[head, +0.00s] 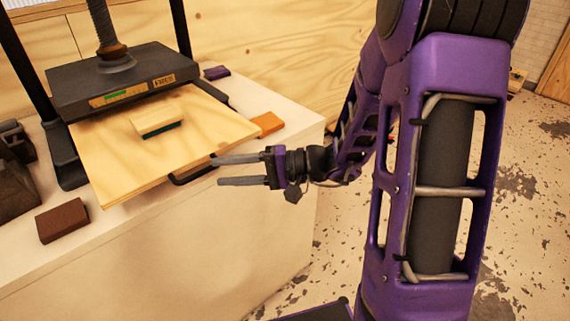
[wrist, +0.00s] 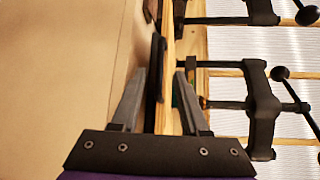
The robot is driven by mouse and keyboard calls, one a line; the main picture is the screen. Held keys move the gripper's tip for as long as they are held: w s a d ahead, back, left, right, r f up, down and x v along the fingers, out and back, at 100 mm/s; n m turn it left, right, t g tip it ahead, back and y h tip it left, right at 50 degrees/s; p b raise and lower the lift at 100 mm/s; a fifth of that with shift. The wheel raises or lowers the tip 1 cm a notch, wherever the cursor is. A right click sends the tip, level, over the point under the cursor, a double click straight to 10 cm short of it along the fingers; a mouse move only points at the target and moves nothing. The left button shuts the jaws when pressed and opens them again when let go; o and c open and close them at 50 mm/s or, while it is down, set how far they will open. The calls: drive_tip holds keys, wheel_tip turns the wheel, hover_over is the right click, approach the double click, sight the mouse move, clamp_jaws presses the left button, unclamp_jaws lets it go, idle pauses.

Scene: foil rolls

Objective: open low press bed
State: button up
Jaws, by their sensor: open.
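The press bed (head: 105,165) is a pale wooden board that juts out toward the front from under the dark press plate (head: 125,80). A black bar handle (head: 190,180) is on its front right edge. My gripper (head: 217,172) is open and level beside the handle, its two grey fingertips reaching the handle's near end. In the wrist view my gripper (wrist: 161,72) has the dark handle bar (wrist: 155,85) between its fingers. I cannot tell whether either finger touches it. The bed's wooden edge (wrist: 190,45) shows just beyond.
A wooden block with a green underside (head: 157,123) lies on the bed. A brown block (head: 62,221), an orange block (head: 267,124) and a purple block (head: 216,72) lie on the white counter (head: 170,250). Dark tools (head: 15,170) stand at the left.

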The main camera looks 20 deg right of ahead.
drive_tip(key=v, duration=1.2)
drive_tip(key=shift+d, duration=0.35)
drive_tip(key=shift+r, duration=0.1)
